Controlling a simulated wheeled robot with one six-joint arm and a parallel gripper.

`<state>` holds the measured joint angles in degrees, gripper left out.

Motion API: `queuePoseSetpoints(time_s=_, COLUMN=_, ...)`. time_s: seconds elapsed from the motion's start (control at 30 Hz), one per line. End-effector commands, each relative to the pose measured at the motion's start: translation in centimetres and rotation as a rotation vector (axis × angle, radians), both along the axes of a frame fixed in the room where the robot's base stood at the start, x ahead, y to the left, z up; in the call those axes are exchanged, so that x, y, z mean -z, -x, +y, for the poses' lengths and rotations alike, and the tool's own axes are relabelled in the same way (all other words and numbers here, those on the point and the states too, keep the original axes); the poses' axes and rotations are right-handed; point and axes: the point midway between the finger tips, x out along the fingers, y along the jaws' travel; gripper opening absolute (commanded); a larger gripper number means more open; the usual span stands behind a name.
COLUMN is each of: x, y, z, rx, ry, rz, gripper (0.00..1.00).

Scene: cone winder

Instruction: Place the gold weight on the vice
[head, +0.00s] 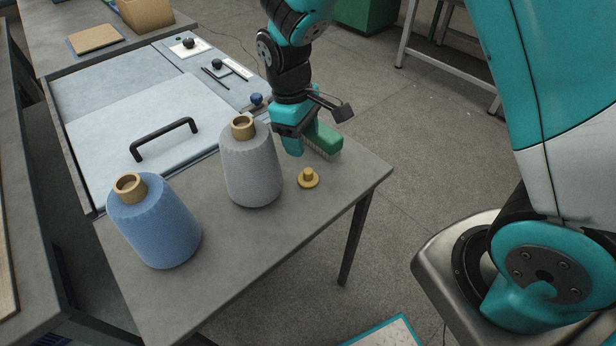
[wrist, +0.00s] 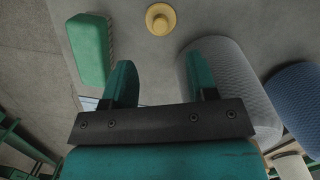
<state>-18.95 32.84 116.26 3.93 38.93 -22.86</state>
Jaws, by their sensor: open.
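The gold weight (head: 308,178) is a small round disc with a knob on top. It stands upright on the grey table, near its right side. It also shows at the top of the wrist view (wrist: 160,18), beyond my fingertips. My gripper (head: 292,146) points down over the table, between the grey cone and the green brush, behind the weight. In the wrist view its two fingers (wrist: 161,78) are spread, with only bare table between them. I cannot make out a vice in either view.
A grey yarn cone (head: 252,170) stands left of my gripper, and a blue yarn cone (head: 155,225) stands further left. A green brush (head: 324,141) lies close on the right. A pale lid with a black handle (head: 164,139) is behind. The table's front right is clear.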

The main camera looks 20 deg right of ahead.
Motion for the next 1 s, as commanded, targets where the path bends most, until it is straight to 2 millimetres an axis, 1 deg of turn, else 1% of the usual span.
queuePoseSetpoints(time_s=0.03, x=1.1, y=0.2, z=-0.2, rx=0.0, ry=0.002, rz=0.005, gripper=0.53)
queuePoseSetpoints(time_s=0.1, x=2.2, y=0.3, z=-0.2, rx=0.0, ry=0.0, rz=0.004, gripper=0.53)
queuePoseSetpoints(time_s=0.2, x=3.3, y=0.4, z=-0.3, rx=0.0, ry=0.0, rz=0.001, gripper=0.53)
queuePoseSetpoints(time_s=0.37, x=4.3, y=0.6, z=-0.4, rx=0.001, ry=-0.001, rz=0.002, gripper=0.53)
queuePoseSetpoints(time_s=0.63, x=8.5, y=1.1, z=-0.9, rx=0.001, ry=0.001, rz=0.003, gripper=0.53)
queuePoseSetpoints(time_s=0.77, x=9.4, y=1.1, z=-0.9, rx=0.001, ry=-0.001, rz=0.001, gripper=0.53)
queuePoseSetpoints(time_s=0.97, x=9.4, y=1.1, z=-0.9, rx=0.001, ry=-0.001, rz=0.0, gripper=0.53)
queuePoseSetpoints(time_s=1.0, x=9.4, y=1.1, z=-0.9, rx=0.001, ry=-0.001, rz=0.0, gripper=0.48)
